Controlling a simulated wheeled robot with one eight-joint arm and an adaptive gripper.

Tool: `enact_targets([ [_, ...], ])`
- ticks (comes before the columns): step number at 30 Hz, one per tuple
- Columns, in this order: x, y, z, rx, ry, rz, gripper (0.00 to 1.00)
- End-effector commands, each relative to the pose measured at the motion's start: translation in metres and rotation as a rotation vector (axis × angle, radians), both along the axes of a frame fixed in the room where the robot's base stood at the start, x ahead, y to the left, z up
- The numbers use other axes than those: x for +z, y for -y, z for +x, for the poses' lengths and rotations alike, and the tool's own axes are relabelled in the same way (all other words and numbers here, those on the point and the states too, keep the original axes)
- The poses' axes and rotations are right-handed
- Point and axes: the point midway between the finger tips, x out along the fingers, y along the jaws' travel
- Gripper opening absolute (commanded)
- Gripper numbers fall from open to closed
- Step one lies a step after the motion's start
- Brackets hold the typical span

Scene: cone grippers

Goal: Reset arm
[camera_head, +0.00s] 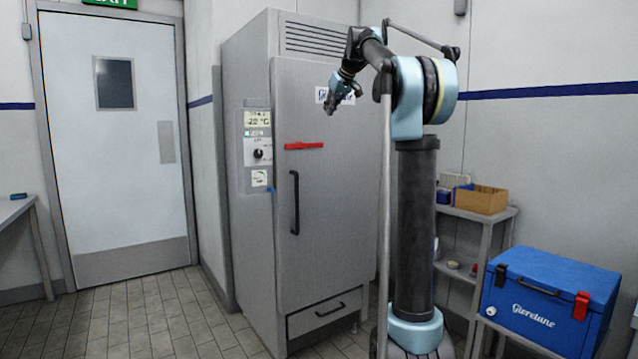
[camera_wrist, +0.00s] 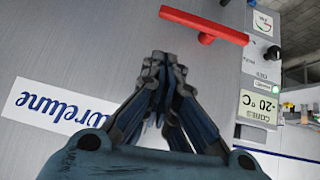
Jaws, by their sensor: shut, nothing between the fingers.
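My gripper (camera_head: 334,103) is raised in front of the upper part of the grey upright freezer (camera_head: 335,200) in the head view. Its fingers are closed together and empty. The wrist view shows the gripper (camera_wrist: 165,65) from behind, with its fingertips close together against the grey door. The arm is folded high above its dark column, with the gripper at the left. The freezer door is shut, with a red bar (camera_head: 304,145) lying horizontally across its left edge. The red bar also shows above the fingertips in the wrist view (camera_wrist: 205,25). A black door handle (camera_head: 294,203) sits below it.
A blue cool box (camera_head: 545,310) with one red and one black latch stands at the lower right. A shelf (camera_head: 485,212) behind my arm holds a cardboard box (camera_head: 481,199). A white door (camera_head: 115,140) is at the left, with clear tiled floor before it.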

Motion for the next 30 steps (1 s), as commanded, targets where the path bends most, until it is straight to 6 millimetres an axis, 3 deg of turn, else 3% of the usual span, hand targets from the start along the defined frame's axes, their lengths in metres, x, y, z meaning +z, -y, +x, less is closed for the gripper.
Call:
enact_targets([
  [5,-0.018,0.006,-0.025,-0.016,-0.032,-0.002,0.00],
  [11,-0.066,0.019,-0.083,-0.063,-0.110,-0.005,0.00],
  [23,-0.189,0.048,-0.214,-0.180,-0.270,-0.023,0.00],
  [30,-0.276,0.065,-0.297,-0.264,-0.362,-0.039,0.00],
])
